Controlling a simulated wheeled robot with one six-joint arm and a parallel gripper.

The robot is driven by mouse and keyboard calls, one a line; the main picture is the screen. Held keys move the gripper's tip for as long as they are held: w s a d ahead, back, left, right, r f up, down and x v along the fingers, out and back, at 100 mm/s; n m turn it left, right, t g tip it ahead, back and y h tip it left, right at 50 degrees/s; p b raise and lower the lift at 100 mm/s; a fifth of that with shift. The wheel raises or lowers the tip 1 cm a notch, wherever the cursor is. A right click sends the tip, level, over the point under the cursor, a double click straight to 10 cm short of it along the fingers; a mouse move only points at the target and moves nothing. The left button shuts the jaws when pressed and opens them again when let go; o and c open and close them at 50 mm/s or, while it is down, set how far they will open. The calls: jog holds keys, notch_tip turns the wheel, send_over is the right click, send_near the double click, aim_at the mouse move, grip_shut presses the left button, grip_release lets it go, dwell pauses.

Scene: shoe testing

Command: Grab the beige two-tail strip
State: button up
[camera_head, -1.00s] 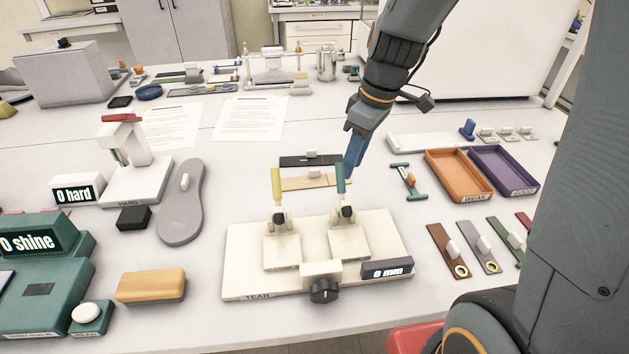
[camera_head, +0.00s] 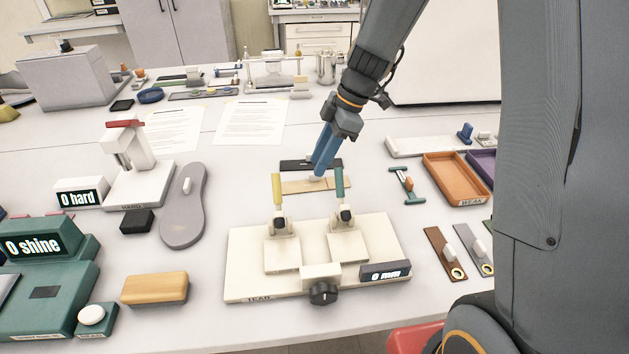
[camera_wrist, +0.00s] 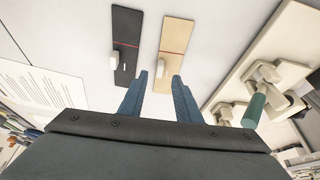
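The beige strip (camera_head: 300,187) lies flat on the table behind the tear tester, beside a black strip (camera_head: 295,165). The wrist view shows the beige strip (camera_wrist: 179,33) with a red line across it and a white grip block (camera_wrist: 167,65) on it. Its near end is not clear, so I cannot make out the tails. My gripper (camera_head: 319,173) points down over the strips and covers part of them. In the wrist view my gripper (camera_wrist: 160,76) is open, with the white block seen ahead between its blue fingertips. I see no contact.
The cream tear tester (camera_head: 240,270) stands just in front of the strips, with a yellow handle (camera_head: 277,188) and a green handle (camera_head: 339,182) sticking up close to my gripper. A green-ended tool (camera_head: 407,185) lies to the right. Paper sheets (camera_head: 250,120) lie behind left.

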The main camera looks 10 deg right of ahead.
aim_at(315, 181)
jog(key=shift+p+x, duration=0.5)
jog(key=shift+x, duration=1.15)
jog(key=shift+w, duration=0.1)
jog(key=shift+c, duration=0.3)
grip_shut()
